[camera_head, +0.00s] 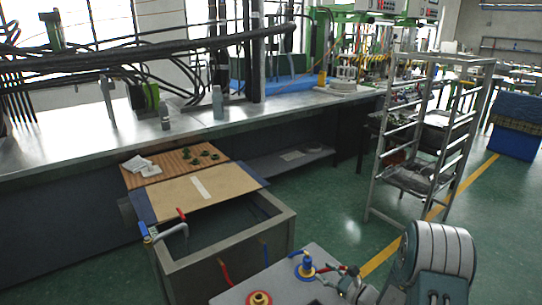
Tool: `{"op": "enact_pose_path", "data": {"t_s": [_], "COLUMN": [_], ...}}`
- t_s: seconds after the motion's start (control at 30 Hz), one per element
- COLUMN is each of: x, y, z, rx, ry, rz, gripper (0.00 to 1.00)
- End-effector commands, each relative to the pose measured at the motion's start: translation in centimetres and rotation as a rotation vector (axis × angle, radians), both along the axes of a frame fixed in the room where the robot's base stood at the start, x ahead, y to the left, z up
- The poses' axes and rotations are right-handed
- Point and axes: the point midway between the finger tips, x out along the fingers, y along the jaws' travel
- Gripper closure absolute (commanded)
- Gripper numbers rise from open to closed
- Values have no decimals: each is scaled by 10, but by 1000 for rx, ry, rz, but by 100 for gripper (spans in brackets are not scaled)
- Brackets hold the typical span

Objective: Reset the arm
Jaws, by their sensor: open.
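My gripper (336,279) is at the bottom right, at the end of my folded grey and white arm (437,254). It is open, with no object visible between its fingers. It is low over a grey surface (290,285), just right of a blue valve-like part with a yellow disc (306,267). Whether it touches anything cannot be told. A red and yellow round part (259,298) lies further left, cut by the bottom edge.
A grey open tank (221,250) with pipes stands left of centre. Behind it are a tan board (200,190) and a long metal bench (150,125) with machinery. A metal rack (395,150) stands at right. Green floor (330,205) is clear between.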

Motion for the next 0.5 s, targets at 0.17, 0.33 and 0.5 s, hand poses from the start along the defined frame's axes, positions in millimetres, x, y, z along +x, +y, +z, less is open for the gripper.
{"op": "enact_pose_path", "data": {"t_s": [0.17,0.33,0.5], "x": [-22,-53,-89], "y": [41,72,96], "z": [53,91,121], "rx": [-134,-279,-437], "ry": [-55,-103,-156], "rz": [207,386,553], "gripper": [45,45,45]}}
